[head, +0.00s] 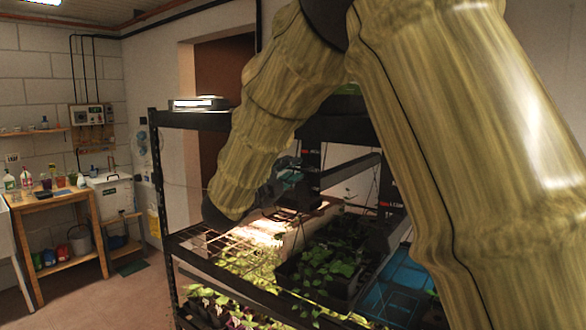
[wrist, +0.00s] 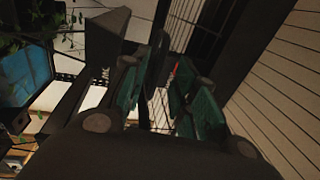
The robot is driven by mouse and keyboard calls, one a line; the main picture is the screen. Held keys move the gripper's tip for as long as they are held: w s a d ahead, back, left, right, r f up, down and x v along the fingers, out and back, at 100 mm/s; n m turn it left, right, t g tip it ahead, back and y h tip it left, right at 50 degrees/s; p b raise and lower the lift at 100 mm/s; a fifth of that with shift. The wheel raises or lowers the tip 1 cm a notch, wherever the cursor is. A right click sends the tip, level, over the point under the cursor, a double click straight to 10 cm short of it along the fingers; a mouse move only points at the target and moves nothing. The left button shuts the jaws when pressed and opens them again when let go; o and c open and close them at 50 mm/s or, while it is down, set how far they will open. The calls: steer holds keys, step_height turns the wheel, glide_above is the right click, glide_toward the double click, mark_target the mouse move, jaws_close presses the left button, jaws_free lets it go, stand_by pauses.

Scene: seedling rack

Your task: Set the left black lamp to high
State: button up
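My gripper (head: 288,180) is at the rack's middle level in the head view, partly hidden behind my arm. In the wrist view its two green-padded fingers (wrist: 156,88) stand apart, with a thin dark upright shape showing between them. I cannot tell whether they touch it. Just right of the gripper is a black upright part (head: 312,160) with a small red mark, apparently of the left black lamp. Bright light falls on the shelf below it. A second dark part with a red label (head: 388,195) stands farther right. The lamp's control setting is too small to read.
The black rack (head: 185,120) holds a black seedling tray (head: 315,290) and a blue-lit tray (head: 400,285). Leafy plants fill the lower shelf. A white-topped device (head: 198,103) lies on the top shelf. A wooden bench (head: 55,200) stands far left, with open floor between.

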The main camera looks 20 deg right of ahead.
steer(key=v, duration=1)
steer(key=d+f+n+y, duration=0.2)
steer(key=f+n+y, duration=0.45)
steer(key=f, duration=1.25)
steer(key=d+f+n+y, duration=0.3)
steer(key=f+n, duration=0.6)
steer(key=f, duration=0.9)
steer(key=s+d+f+n+g+y, duration=0.1)
steer(key=s+f+n+g+y, duration=0.15)
steer(key=s+f, duration=0.55)
steer(key=s+f+n+g+y, duration=0.1)
steer(key=s+f+n, duration=0.3)
steer(key=f, duration=0.8)
steer(key=s+f+n+g+y, duration=0.1)
steer(key=s+f, duration=0.4)
steer(key=s, duration=0.6)
steer(key=s+d+f+n+g+y, duration=0.1)
steer(key=s+f+n+g, duration=0.2)
steer(key=s, duration=0.8)
steer(key=s+d+f+n+g+y, duration=0.1)
steer(key=s+f+n+g, duration=0.1)
steer(key=s+f+g, duration=0.2)
steer(key=s+f, duration=0.3)
steer(key=s, duration=0.5)
